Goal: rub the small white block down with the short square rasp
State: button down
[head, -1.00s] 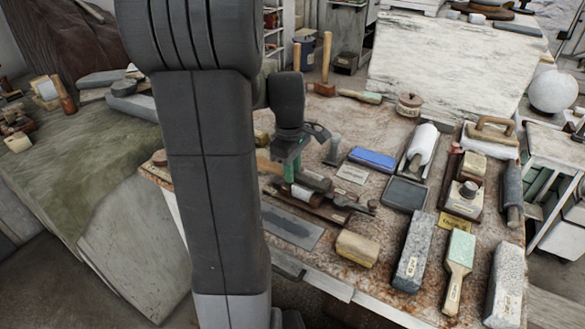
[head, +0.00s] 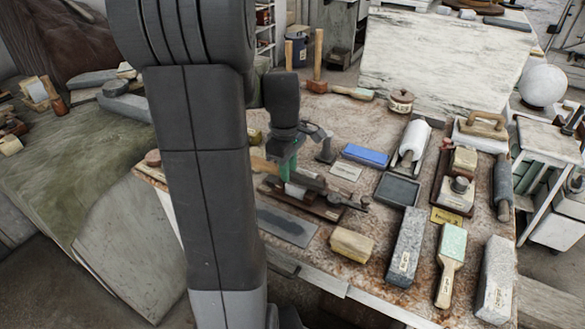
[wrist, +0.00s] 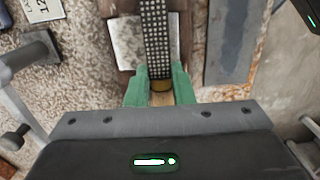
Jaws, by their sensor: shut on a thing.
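In the wrist view the green fingers of my gripper (wrist: 158,88) are shut on the rasp (wrist: 157,35), a dark square bar with rows of pale teeth. A brassy band and a bit of its wooden handle show between the fingers. The small white block (wrist: 127,45) lies under the rasp on a brown wooden board; the bar crosses it and hides part of it. I cannot tell whether rasp and block touch. In the head view my gripper (head: 285,170) is low over the bench, partly behind my arm, with the white block (head: 294,191) just below.
A grey flat plate (head: 284,225) lies in front of the board. A tan block (head: 352,244), a blue block (head: 365,155), a dark tray (head: 397,190) and several stones and brushes crowd the right. A small grey stand (head: 326,150) is close behind my gripper.

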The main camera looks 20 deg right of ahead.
jog(key=shift+w+a, duration=0.95)
jog(key=shift+w, duration=0.15)
jog(key=shift+s+d+p, duration=0.45)
jog(key=shift+s+d, duration=1)
jog(key=shift+s, duration=0.25)
jog(key=shift+w, duration=0.1)
jog(key=shift+w+a+p, duration=0.3)
jog(key=shift+w+a, duration=1.15)
jog(key=shift+w, duration=0.15)
jog(key=shift+f, duration=0.1)
jog(key=shift+s+d+r+p, duration=0.6)
jog(key=shift+s+d+r, duration=0.1)
jog(key=shift+s+r, duration=0.15)
jog(key=shift+f, duration=0.1)
